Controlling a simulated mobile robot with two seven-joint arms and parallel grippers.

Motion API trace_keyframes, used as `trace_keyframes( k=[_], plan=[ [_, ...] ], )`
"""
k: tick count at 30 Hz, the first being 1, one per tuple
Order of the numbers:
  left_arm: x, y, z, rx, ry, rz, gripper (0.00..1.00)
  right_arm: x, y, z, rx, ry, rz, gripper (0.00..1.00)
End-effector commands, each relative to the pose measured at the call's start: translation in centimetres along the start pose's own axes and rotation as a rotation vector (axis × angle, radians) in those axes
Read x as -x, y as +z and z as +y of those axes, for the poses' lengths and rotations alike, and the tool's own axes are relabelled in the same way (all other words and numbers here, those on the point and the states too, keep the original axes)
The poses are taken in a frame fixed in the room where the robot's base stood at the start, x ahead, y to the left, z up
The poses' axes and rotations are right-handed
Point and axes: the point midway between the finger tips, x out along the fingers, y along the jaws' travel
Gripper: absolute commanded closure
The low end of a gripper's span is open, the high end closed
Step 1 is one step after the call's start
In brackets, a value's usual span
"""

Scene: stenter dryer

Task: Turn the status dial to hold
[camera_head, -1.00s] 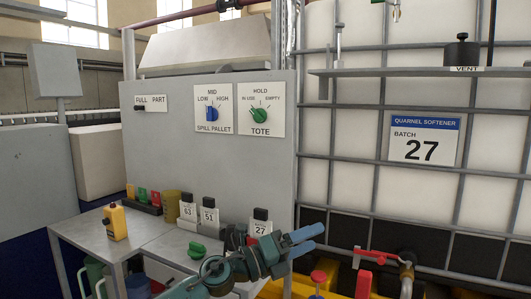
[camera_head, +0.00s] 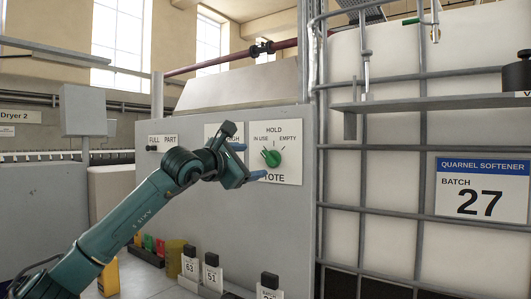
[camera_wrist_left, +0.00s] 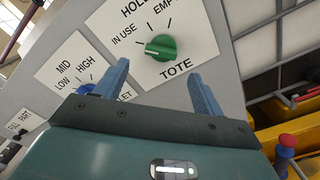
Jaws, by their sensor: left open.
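The green status dial (camera_head: 272,158) is on the white TOTE plate (camera_head: 291,172), marked IN USE, HOLD and EMPTY. Its pointer is turned to the upper left, on the IN USE side. It also shows clearly in the left wrist view (camera_wrist_left: 160,47). My left gripper (camera_head: 250,161) is open and empty, just left of the dial in the head view. In the left wrist view the blue fingers (camera_wrist_left: 158,72) stand apart below the dial and are not around it. My right gripper is out of view.
A blue SPILL PALLET dial (camera_wrist_left: 84,89) is on the plate beside it, mostly hidden behind my gripper in the head view. A caged white tank (camera_head: 385,195) with a shelf (camera_head: 420,103) stands close on the right. Batch cards (camera_head: 212,274) stand below the panel.

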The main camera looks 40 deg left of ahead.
Motion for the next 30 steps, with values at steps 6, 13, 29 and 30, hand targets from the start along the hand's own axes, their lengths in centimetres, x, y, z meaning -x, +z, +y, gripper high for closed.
trace_keyframes(
  k=[6, 13, 29, 30],
  plan=[
    [-4.3, 0.3, 0.2, 0.005, -0.002, -0.001, 0.31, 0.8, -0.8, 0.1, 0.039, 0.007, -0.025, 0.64],
    [-6.7, 0.1, 0.1, 0.002, -0.001, -0.001, 0.31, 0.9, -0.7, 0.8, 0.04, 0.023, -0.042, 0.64],
    [-7.0, 0.0, -0.1, 0.002, -0.001, -0.001, 0.46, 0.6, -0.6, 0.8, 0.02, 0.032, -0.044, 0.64],
    [-7.0, 0.0, -0.1, 0.002, -0.001, -0.001, 0.5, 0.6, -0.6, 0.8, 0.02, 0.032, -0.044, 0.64]
  ],
)
